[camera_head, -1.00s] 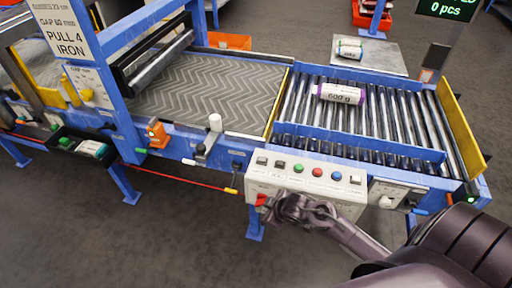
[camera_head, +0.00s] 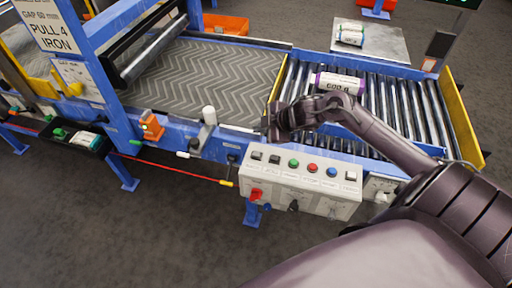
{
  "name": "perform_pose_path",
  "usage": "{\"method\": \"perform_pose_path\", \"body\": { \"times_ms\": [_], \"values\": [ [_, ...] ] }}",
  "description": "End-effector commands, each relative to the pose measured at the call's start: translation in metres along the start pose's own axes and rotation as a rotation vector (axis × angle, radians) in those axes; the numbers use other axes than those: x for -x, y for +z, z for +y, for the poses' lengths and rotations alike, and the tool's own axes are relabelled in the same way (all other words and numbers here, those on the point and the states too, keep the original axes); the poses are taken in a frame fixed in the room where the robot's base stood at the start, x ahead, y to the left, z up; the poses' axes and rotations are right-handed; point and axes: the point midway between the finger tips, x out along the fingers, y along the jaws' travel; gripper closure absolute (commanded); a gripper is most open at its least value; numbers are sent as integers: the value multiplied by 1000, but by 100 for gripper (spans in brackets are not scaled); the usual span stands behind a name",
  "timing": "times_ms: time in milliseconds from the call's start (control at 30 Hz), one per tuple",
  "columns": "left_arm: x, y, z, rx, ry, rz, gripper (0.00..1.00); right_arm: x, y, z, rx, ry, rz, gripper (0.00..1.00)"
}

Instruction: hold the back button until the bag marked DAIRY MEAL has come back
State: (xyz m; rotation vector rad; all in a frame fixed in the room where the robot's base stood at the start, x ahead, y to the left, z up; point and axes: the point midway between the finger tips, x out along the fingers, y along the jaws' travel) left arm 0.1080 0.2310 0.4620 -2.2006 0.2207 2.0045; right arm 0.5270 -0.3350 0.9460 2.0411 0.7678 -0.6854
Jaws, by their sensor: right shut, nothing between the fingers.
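The control box (camera_head: 305,190) is on the front of the conveyor, with a row of black, green, red, blue and grey buttons on top. The button labels are too small to read, so I cannot tell which is the back button. My right gripper (camera_head: 270,128) is shut and empty. It is raised above the left end of the button row, apart from the buttons in the picture. A white bag with purple ends (camera_head: 340,80) lies on the rollers; I read "600 g" on it. No DAIRY MEAL mark is legible. My left gripper is out of view.
The patterned belt (camera_head: 205,80) left of the rollers (camera_head: 410,110) is empty. A red knob (camera_head: 256,194) is on the box's front. White posts and an orange part (camera_head: 151,126) stand along the front rail. Another bag (camera_head: 350,36) lies on a plate behind.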

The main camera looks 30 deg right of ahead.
Motion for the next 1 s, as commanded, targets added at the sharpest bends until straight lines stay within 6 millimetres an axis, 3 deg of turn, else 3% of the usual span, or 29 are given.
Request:
{"method": "perform_pose_path", "body": {
  "times_ms": [367, 800, 1000],
  "values": [
    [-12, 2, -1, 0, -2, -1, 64, -9, 6, -6, -1, 1, 0, 100],
    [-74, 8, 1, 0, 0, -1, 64, -48, 35, -36, -1, 1, 0, 100],
    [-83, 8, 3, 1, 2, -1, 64, -60, 43, -43, -1, 2, -1, 100]
  ]
}}
